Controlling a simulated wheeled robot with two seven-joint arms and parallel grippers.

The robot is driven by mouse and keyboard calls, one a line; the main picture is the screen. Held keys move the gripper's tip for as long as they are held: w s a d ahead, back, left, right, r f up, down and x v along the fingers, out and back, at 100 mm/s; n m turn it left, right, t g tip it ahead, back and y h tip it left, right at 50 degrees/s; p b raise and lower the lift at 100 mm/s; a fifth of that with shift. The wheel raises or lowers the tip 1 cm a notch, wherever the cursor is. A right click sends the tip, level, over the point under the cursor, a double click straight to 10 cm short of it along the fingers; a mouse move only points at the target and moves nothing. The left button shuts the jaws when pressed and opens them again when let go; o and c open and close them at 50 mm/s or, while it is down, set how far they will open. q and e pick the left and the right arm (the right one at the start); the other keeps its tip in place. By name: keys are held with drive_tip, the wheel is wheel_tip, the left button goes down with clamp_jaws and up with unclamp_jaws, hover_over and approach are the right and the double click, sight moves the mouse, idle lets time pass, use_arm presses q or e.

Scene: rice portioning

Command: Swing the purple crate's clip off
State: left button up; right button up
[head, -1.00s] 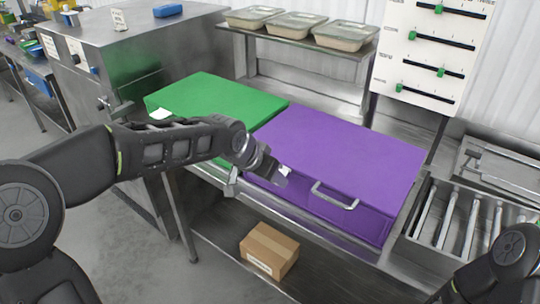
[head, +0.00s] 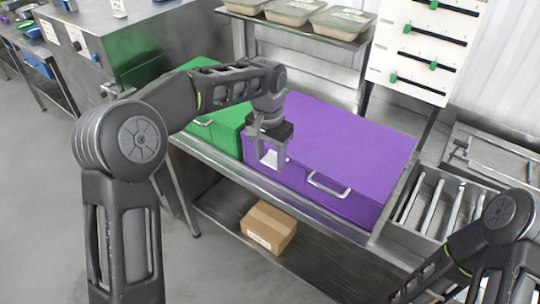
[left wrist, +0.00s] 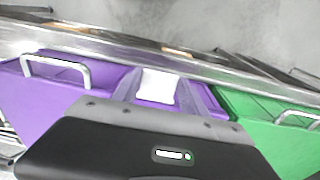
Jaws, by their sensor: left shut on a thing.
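The purple crate (head: 345,138) stands on the steel counter with its lid closed and a pale handle (head: 328,186) on its front. Its small white clip (head: 270,158) is at the left part of the front; it also shows in the left wrist view (left wrist: 158,86). My left gripper (head: 272,160) comes down over the crate's front left edge, with a finger on each side of the clip, shut on it. The gripper hides part of the crate's edge. My right arm shows at the lower right, but its gripper is out of the picture.
A green crate (head: 228,128) stands close on the left. A rack of metal rollers (head: 440,205) lies to the right. A cardboard box (head: 268,228) is on the shelf below. Food trays (head: 342,22) sit on a raised shelf behind, beside a slider panel (head: 425,50).

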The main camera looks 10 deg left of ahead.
sight(270, 163)
use_arm(q)
drive_tip(key=o, duration=1.4)
drive_tip(key=shift+r, duration=0.3)
drive_tip(key=r, duration=0.7)
drive_tip(key=shift+s+r+b, duration=0.1)
drive_tip(key=shift+s+b, duration=0.1)
drive_tip(key=shift+b, duration=0.15)
